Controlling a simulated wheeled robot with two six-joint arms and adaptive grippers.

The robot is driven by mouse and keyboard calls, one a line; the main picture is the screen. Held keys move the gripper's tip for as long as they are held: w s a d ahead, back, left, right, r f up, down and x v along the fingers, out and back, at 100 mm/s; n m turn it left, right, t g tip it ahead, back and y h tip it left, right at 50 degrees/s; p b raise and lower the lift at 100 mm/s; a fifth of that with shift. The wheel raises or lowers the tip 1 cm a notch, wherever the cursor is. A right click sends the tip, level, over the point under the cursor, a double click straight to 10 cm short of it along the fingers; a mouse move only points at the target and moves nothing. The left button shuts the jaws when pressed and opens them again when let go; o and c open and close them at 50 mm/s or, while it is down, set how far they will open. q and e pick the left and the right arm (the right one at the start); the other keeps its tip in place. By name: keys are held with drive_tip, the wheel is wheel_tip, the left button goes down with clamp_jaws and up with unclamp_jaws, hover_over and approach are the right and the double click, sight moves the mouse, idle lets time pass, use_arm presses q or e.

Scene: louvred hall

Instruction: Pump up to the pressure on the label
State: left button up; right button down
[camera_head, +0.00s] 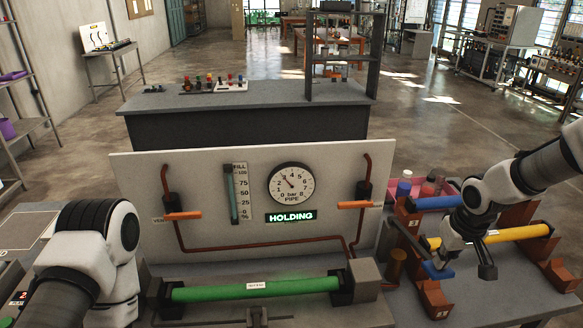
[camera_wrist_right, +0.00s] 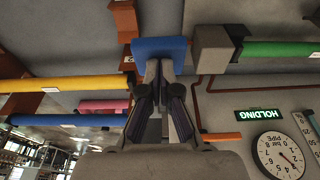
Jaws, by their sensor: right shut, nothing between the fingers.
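The white panel (camera_head: 135,200) carries a round pipe gauge (camera_head: 291,183) with its needle pointing up-left, roughly between 2 and 3 bar. A lit green sign (camera_head: 291,217) reads HOLDING. A green pipe (camera_head: 230,290) lies clamped in the rig with a small white label (camera_head: 256,285), too small to read. My right gripper (camera_head: 446,258) is shut and empty, its fingertips at a blue block (camera_head: 437,271). In the right wrist view the closed fingers (camera_wrist_right: 162,72) overlap the blue block (camera_wrist_right: 160,47); I cannot tell whether they touch. My left gripper is out of view.
Orange valve handles (camera_head: 183,215) and (camera_head: 355,205) sit on the panel beside a FILL scale (camera_head: 238,192). A brown rack at right holds a yellow pipe (camera_head: 520,233) and a blue pipe (camera_head: 436,203).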

drive_tip(key=shift+f+b, duration=0.15)
drive_tip(key=shift+b, duration=0.2)
drive_tip(key=s+b+x, duration=0.2)
drive_tip(key=b+x, duration=0.6)
drive_tip(key=x, duration=0.2)
drive_tip(key=shift+s+f, duration=0.2)
drive_tip(key=shift+f, duration=0.25)
idle(1.0)
drive_tip(key=shift+d+f, duration=0.1)
